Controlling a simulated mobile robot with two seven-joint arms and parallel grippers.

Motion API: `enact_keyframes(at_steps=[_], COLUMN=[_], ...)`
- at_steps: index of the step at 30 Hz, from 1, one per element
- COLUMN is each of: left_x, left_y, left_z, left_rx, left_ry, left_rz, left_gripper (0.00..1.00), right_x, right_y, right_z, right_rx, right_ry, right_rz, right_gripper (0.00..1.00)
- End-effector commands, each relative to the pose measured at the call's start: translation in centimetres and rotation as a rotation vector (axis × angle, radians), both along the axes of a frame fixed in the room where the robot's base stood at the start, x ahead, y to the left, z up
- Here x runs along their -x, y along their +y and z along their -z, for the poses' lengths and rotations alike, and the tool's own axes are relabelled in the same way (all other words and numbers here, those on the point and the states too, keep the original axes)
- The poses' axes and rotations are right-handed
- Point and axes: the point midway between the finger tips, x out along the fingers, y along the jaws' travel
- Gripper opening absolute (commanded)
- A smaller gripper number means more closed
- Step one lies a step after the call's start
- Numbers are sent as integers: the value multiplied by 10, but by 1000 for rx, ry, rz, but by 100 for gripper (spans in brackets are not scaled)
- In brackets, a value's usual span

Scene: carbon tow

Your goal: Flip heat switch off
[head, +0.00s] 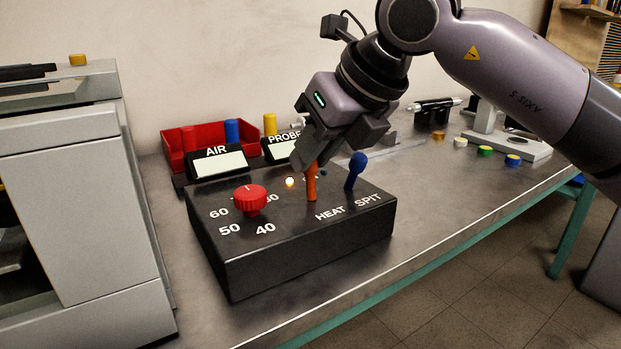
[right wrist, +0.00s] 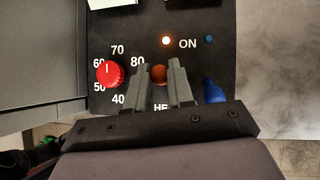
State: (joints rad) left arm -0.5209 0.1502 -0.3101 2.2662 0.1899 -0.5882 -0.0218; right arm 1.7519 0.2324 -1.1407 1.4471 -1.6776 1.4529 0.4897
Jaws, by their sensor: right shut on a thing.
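The black control box (head: 290,240) stands on the grey bench. Its orange HEAT lever (head: 311,183) stands near upright behind the HEAT label. My right gripper (head: 312,160) comes down from above and is shut on the top of this lever. In the right wrist view the orange lever (right wrist: 159,75) shows between the two fingers (right wrist: 166,75). A lit lamp (head: 290,182) glows beside the ON label, and it also shows in the right wrist view (right wrist: 166,41). The lever's top is hidden by the fingers. My left gripper is not in view.
The blue SPIT lever (head: 355,170) stands close to the right of the gripper. A red dial (head: 250,199) sits to the left. AIR (head: 218,163) and PROBE (head: 279,148) displays stand behind, with a red bin (head: 175,150). A grey machine (head: 75,200) is at left.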

Motion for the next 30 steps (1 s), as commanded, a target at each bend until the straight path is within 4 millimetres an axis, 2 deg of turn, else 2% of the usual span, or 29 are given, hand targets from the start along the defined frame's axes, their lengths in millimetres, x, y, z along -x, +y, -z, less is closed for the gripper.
enact_keyframes(at_steps=[1,5,9,15,30], left_x=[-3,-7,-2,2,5], left_y=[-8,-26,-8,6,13], left_z=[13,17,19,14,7], left_rx=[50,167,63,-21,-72], left_ry=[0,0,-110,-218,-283], left_rz=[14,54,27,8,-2], left_gripper=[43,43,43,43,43], right_x=[2,7,12,19,28], right_y=[-2,-5,-9,-14,-20], right_z=[9,10,9,8,8], right_rx=[-25,-78,-132,-201,-310], right_ry=[-33,-105,-180,-274,-423], right_rz=[-1,0,0,-1,0], right_gripper=[0,0,0,0,0])
